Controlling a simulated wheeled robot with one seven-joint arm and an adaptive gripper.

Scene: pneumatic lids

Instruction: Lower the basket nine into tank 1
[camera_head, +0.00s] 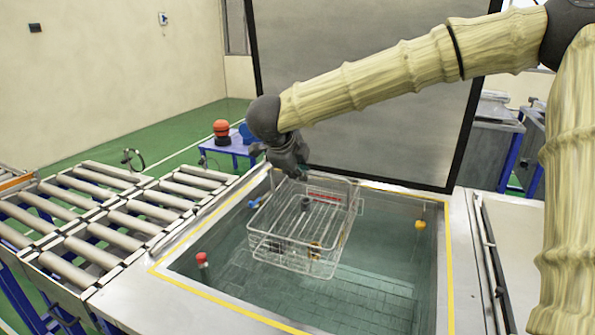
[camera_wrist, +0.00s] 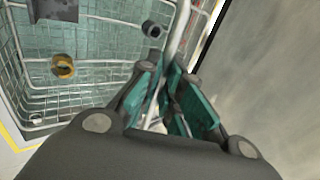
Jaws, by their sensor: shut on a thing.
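A silver wire basket (camera_head: 305,262) hangs over the open tank (camera_head: 390,290), which has a yellow line round its rim and a tiled floor. My gripper (camera_head: 300,172) is above the basket's back left side. In the wrist view my gripper (camera_wrist: 163,95) has its green-padded fingers closed round a thin metal bar of the basket (camera_wrist: 95,108). Several small parts lie in the basket, among them a yellow ring (camera_wrist: 63,67) and a dark cylinder (camera_wrist: 152,28). I cannot read a number on the basket or the tank. I cannot tell whether its bottom touches the liquid.
A large grey lid (camera_head: 350,110) stands raised behind the tank. Roller conveyors (camera_head: 100,220) lie at the left. A red float (camera_head: 202,260) and a yellow one (camera_head: 420,224) are at the tank walls. A closed lid or cover (camera_head: 515,240) is at the right.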

